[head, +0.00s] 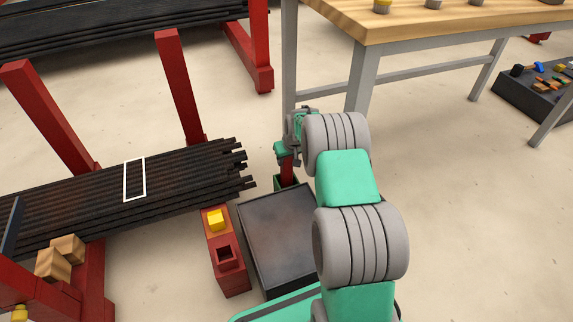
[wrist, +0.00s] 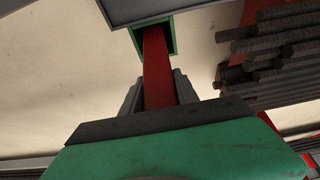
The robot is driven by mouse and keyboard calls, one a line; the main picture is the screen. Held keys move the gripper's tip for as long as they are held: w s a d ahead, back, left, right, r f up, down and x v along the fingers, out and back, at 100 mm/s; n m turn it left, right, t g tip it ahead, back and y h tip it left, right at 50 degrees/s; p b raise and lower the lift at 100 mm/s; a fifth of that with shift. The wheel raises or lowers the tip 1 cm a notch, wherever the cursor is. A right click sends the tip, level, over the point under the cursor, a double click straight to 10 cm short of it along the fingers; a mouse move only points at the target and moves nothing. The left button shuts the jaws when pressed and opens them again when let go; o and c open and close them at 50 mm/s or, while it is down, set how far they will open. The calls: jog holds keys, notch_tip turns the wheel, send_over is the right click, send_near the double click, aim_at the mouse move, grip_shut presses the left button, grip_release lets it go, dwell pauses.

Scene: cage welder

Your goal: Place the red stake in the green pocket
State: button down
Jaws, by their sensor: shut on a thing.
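The red stake (head: 287,170) hangs upright below my gripper (head: 287,154), at the far edge of the dark metal deck. In the wrist view the stake (wrist: 157,68) runs between the two grey fingers of my gripper (wrist: 157,92), which is shut on it. The green pocket (head: 279,184) is at the deck's far corner, directly below the stake. In the wrist view the green-rimmed pocket (wrist: 171,24) surrounds the stake's far end, which overlaps its opening. How deep the end sits is hidden.
The dark metal deck (head: 278,238) is bare. Left of it is a red beam (head: 232,280) with a yellow block (head: 216,220) and a square opening. Black bars (head: 90,190) lie on a red rack, their ends near the pocket. A workbench (head: 420,25) stands behind.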

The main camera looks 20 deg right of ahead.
jog(key=shift+w+f, duration=0.1)
jog(key=shift+f, duration=0.15)
jog(key=c, duration=1.4)
grip_release()
jog(key=shift+f, duration=0.2)
jog(key=o, duration=0.5)
jog(key=shift+r, duration=0.1)
jog(key=p+v, duration=0.5)
jog(key=v, duration=0.7)
jog(key=s+a+r, duration=0.8)
jog(key=s+r, duration=0.2)
jog(key=s+a+r, duration=0.1)
jog(key=s+a, duration=0.1)
jog(key=s, duration=0.5)
jog(key=s+a+r+g, duration=0.1)
jog(key=s+a, duration=0.1)
jog(key=s, duration=0.5)
jog(key=s+a+r+g, duration=0.1)
jog(key=s+a, duration=0.1)
jog(key=s, duration=0.5)
jog(key=shift+a+r, duration=0.1)
jog(key=shift+a, duration=0.05)
